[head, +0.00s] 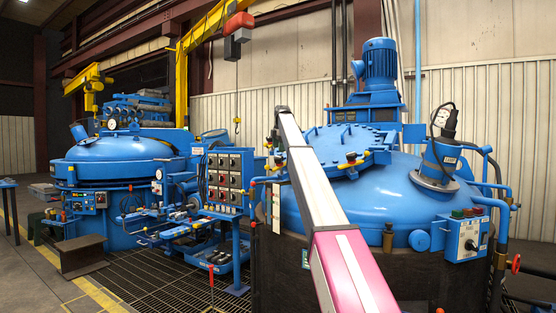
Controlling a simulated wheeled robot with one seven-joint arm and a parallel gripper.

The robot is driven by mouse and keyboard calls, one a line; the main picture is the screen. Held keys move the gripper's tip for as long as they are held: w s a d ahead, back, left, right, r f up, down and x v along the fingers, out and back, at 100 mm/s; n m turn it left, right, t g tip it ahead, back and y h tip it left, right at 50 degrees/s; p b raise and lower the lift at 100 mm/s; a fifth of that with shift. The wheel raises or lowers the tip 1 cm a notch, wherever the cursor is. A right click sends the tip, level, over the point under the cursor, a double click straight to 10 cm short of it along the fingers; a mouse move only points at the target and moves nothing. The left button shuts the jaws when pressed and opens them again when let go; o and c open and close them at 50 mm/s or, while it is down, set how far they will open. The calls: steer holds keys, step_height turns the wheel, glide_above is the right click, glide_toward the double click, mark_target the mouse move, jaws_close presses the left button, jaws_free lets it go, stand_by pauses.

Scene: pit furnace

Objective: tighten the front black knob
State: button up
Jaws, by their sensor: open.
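I cannot tell for certain which part is the front black knob. A small dark-topped yellow fitting (388,236) stands upright at the front of the right blue furnace vessel (400,195). A dark rotary knob (470,245) shows on the face of the blue control box (466,236) at the right. More small dark and red-tipped fittings (351,158) sit at the front edge of the bolted lid. My pink and white arm reaches up across the middle of the picture, in front of the vessel.
A blue button panel (223,180) on a stand is left of my arm. A second blue furnace (120,165) stands farther left. A yellow crane frame (182,85) rises behind. Dark grating (165,290) covers the floor in front, with a blue tray (220,258) near the panel.

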mark_target(278, 156)
steer(key=x, duration=0.6)
steer(key=shift+w+f, duration=0.1)
steer(key=shift+f, duration=0.2)
steer(key=c, duration=0.9)
